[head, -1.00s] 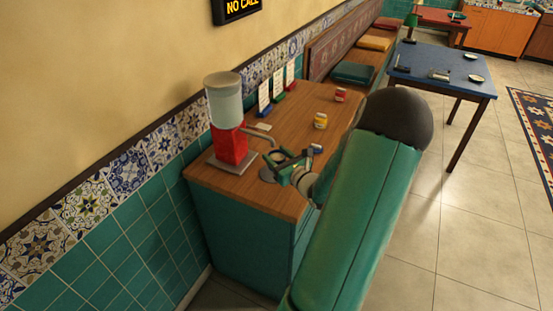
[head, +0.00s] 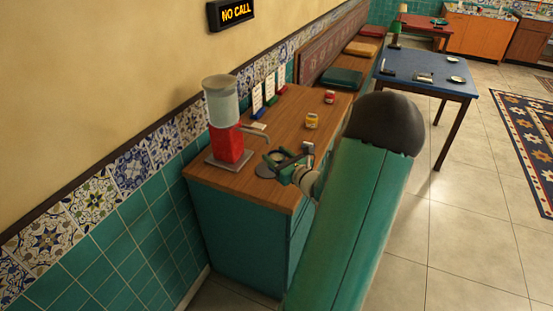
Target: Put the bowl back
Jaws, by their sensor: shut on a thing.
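My gripper (head: 280,162) is over the near part of the wooden counter, shut on a small round bowl (head: 277,156). The bowl is small in the head view and partly hidden by the jaws. A dark round disc (head: 264,171) lies on the counter just below and left of the gripper. I cannot tell whether the bowl touches it. A drink dispenser (head: 230,147) with a red base and clear tank stands left of the gripper on a grey plate.
The wooden counter (head: 290,120) holds a yellow jar (head: 312,121), a red jar (head: 329,97) and several upright cards behind the dispenser. The tiled wall (head: 130,168) borders it on the left. A blue table (head: 440,84) stands at the right. Floor to the right is open.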

